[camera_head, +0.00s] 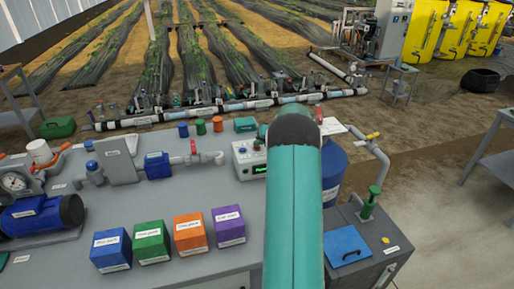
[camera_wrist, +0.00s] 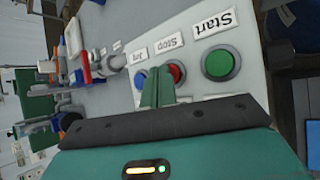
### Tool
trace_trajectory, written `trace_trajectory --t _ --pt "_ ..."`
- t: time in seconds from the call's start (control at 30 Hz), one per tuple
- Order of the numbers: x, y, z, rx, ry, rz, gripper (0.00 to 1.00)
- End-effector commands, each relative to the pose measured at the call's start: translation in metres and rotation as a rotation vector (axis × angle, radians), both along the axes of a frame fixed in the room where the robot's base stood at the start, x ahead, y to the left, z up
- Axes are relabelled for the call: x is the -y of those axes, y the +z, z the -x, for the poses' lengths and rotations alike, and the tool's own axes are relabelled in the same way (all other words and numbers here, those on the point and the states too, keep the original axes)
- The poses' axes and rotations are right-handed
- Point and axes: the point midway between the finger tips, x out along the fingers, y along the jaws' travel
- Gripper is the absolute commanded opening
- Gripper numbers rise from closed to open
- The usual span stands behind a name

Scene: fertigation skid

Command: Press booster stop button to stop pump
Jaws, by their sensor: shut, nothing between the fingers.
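My gripper (camera_wrist: 158,74) is shut and empty. Its fingertips overlap the red button's left edge and the gap beside blue; I cannot tell whether they touch. In the head view the control box (camera_head: 247,152) has a lit green display, and my arm hides the gripper and part of the box.
A blue motor (camera_head: 45,215) lies at the bench's left. Blue (camera_head: 110,250), green (camera_head: 151,242), orange (camera_head: 190,234) and purple (camera_head: 228,226) boxes stand along the front of the grey bench (camera_head: 120,205). A blue drum (camera_head: 333,165) and pipes stand right of my arm.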

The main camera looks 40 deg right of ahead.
Motion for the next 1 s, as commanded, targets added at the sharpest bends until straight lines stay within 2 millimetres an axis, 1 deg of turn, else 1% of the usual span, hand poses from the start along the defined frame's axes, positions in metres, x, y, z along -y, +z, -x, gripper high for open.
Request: trace_trajectory --t 0.2,0.57,0.67,1.0 --pt "0.000 0.011 0.000 0.001 0.000 0.000 0.00" --pt "0.000 0.013 0.000 0.001 0.000 0.001 0.00" --pt "0.000 0.019 -0.001 0.002 0.000 0.002 0.00" --pt "0.000 0.049 0.000 0.002 0.000 0.002 0.00"
